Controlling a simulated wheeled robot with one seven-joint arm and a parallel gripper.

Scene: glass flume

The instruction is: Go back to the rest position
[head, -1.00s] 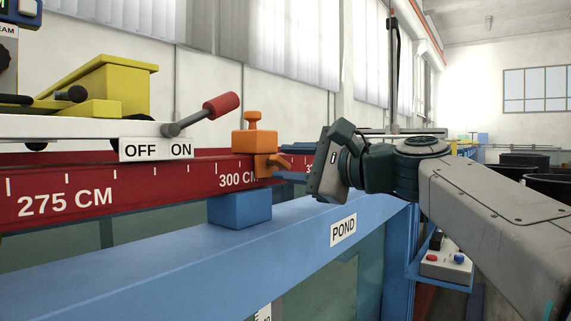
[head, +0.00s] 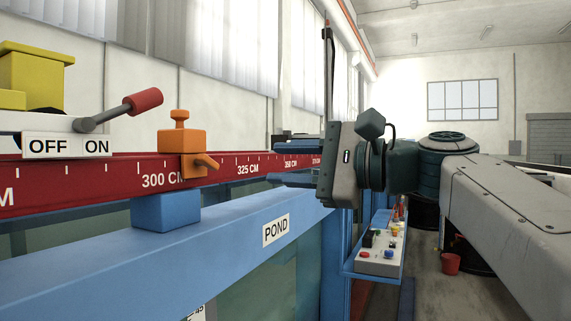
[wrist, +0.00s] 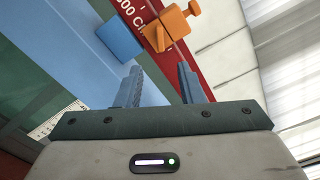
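My gripper (head: 280,162) is right of the picture's middle in the head view, beside the red rail (head: 225,168). Its two blue fingers point left. In the wrist view the fingers (wrist: 159,68) stand apart with nothing between them, so it is open and empty. The orange clamp (head: 182,140) sits on the rail near the 300 CM mark, clear of the fingertips. It also shows in the wrist view (wrist: 178,25), beyond the fingers. A blue block (head: 166,212) lies under the clamp on the blue flume beam (head: 90,254).
A lever with a red handle (head: 143,101) stands by the OFF/ON plate (head: 68,146) at the left. A control box with coloured buttons (head: 378,256) sits on a blue shelf below my gripper. A red bucket (head: 451,264) stands on the floor at the right.

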